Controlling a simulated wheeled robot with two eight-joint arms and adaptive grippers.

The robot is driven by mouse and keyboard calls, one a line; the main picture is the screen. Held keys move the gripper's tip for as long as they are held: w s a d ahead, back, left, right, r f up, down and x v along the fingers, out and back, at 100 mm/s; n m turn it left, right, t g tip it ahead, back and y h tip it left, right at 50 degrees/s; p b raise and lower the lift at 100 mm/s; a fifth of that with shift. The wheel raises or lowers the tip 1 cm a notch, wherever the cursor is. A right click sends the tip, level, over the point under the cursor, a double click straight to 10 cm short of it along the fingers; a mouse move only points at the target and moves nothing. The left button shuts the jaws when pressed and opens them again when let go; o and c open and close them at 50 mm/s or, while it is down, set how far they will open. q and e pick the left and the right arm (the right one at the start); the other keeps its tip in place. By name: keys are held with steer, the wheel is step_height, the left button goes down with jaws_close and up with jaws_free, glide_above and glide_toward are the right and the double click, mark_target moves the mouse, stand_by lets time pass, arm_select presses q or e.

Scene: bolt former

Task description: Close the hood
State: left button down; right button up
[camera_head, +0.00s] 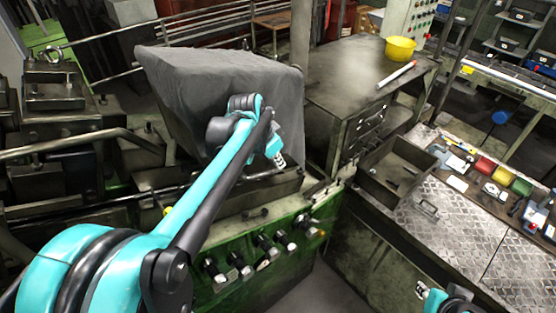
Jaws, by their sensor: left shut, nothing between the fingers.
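The hood (190,85) is a large, dark grey, box-like cover on the green machine in the upper middle. It stands raised and tilted, with its lower right edge near the machine's front. My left arm crosses in front of it and hides part of its face. My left gripper (279,160) is at the hood's lower right part, shut and empty. I cannot tell whether it touches the hood. A bit of my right gripper (421,290) shows at the bottom right, away from the hood, and its finger state is unclear.
A green panel with several knobs (266,245) is below the hood. A metal cabinet (345,85) with a yellow bowl (400,48) stands to the right. A workbench (455,220) with colored bins and tools is at the right. Bars and metal blocks crowd the left.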

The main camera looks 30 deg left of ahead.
arm_select(q)
steer(key=shift+s+a+f, duration=0.1)
steer(key=shift+s+f, duration=0.1)
steer(key=shift+f, duration=0.1)
steer(key=shift+m+t+y, duration=0.3)
steer(key=shift+m+y, duration=0.1)
steer(key=shift+y, duration=0.1)
steer(key=f+b, duration=0.1)
steer(key=s+f, duration=0.1)
steer(key=s+f+b, duration=0.1)
steer(key=shift+d+f+b, duration=0.25)
steer(key=shift+d+b, duration=0.1)
steer(key=shift+d, duration=0.05)
